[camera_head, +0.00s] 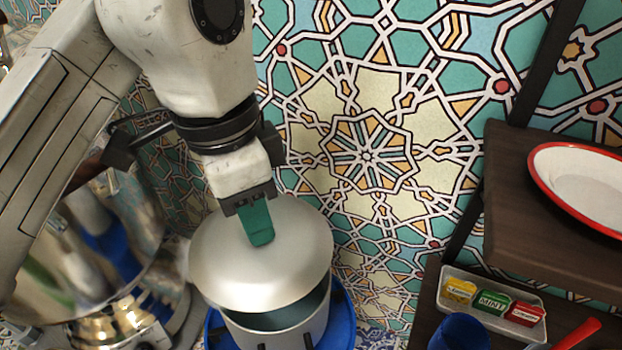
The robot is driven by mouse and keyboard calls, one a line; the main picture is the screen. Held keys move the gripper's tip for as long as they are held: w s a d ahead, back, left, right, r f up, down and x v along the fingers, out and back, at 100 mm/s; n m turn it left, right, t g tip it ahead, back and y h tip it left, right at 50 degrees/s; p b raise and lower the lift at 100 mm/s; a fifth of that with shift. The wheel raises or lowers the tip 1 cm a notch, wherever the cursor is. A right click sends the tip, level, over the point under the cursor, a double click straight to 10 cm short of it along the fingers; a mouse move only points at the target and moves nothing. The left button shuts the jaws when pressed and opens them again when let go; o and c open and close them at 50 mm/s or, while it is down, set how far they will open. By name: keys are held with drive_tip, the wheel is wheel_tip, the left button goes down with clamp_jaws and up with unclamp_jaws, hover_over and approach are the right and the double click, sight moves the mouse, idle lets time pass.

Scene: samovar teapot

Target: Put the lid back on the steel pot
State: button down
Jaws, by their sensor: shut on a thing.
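The pale steel lid (285,265) is a wide round disc at the lower middle of the view. A green upright piece (257,226) stands between it and my gripper (250,205). My gripper points down and is shut on the lid, over its far part. The steel pot (290,338) is below the lid, with its dark inside showing under the lid's near edge on the right. The lid covers most of the pot's mouth in this view. I cannot tell whether its hidden far edge touches the rim.
The pot stands on a blue round base (342,325). A shiny samovar (105,255) is close on the left. On the right are a dark shelf (550,250) with a red-rimmed white dish (585,185), a tray (535,333) of small boxes and a blue cup (460,333).

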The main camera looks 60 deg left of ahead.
drive_tip(key=shift+w+f, duration=0.1)
drive_tip(key=shift+w, duration=0.3)
wheel_tip(320, 180, down, 4)
drive_tip(key=b, duration=0.4)
drive_tip(key=shift+f+b, duration=0.15)
drive_tip(key=shift+b, duration=0.2)
drive_tip(key=shift+f, duration=0.95)
drive_tip(key=shift+r+p, duration=0.15)
drive_tip(key=shift+p, duration=0.25)
drive_tip(key=shift+s+f+p, duration=0.1)
drive_tip(key=shift+f+p, duration=0.1)
drive_tip(key=shift+p, duration=0.65)
idle(1.6)
drive_tip(key=c, duration=0.8)
unclamp_jaws()
drive_tip(key=shift+o, duration=0.5)
